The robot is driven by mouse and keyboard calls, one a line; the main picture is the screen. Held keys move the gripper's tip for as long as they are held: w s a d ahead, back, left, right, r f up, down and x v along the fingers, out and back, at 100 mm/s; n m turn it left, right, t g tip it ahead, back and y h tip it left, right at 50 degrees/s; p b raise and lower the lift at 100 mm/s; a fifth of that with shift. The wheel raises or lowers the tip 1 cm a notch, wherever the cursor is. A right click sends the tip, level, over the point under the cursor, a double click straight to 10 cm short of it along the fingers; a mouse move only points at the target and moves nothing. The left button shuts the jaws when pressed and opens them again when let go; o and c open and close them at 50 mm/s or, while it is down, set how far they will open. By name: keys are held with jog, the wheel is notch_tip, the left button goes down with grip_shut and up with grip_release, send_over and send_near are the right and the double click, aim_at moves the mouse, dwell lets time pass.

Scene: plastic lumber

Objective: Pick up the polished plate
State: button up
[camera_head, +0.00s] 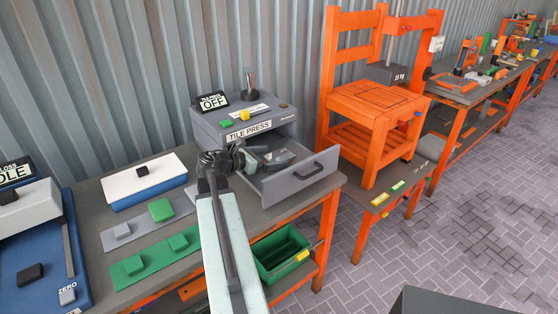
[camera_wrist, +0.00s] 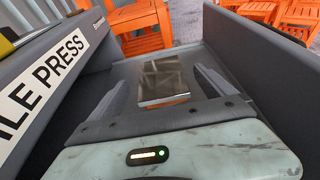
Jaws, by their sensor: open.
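The polished plate (camera_wrist: 162,78) is a shiny, mirror-like square block. It lies in the open grey drawer (camera_head: 298,178) of the tile press (camera_head: 247,122). In the head view the plate (camera_head: 280,155) shows only small, beside my gripper (camera_head: 258,158). In the wrist view my gripper (camera_wrist: 161,86) is open, with one finger on each side of the plate. A gap shows between each finger and the plate, and nothing is held. My gripper's exact height above the drawer floor is hard to tell.
The drawer's front wall and the press body, with its "TILE PRESS" label (camera_wrist: 42,82), flank my gripper. A green bin (camera_head: 282,252) is below the bench. Green pads (camera_head: 160,210) and a white-topped blue box (camera_head: 145,180) lie left. An orange press stand (camera_head: 372,105) is at the right.

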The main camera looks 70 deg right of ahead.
aim_at(276, 157)
jog(key=x, duration=0.2)
jog(key=b+x, duration=0.1)
jog(key=x, duration=0.1)
jog(key=shift+f, duration=0.25)
jog(key=shift+r, duration=0.1)
jog(key=c, duration=1.7)
notch_tip(276, 157, up, 10)
jog(key=p, duration=1)
jog(key=shift+r, duration=0.15)
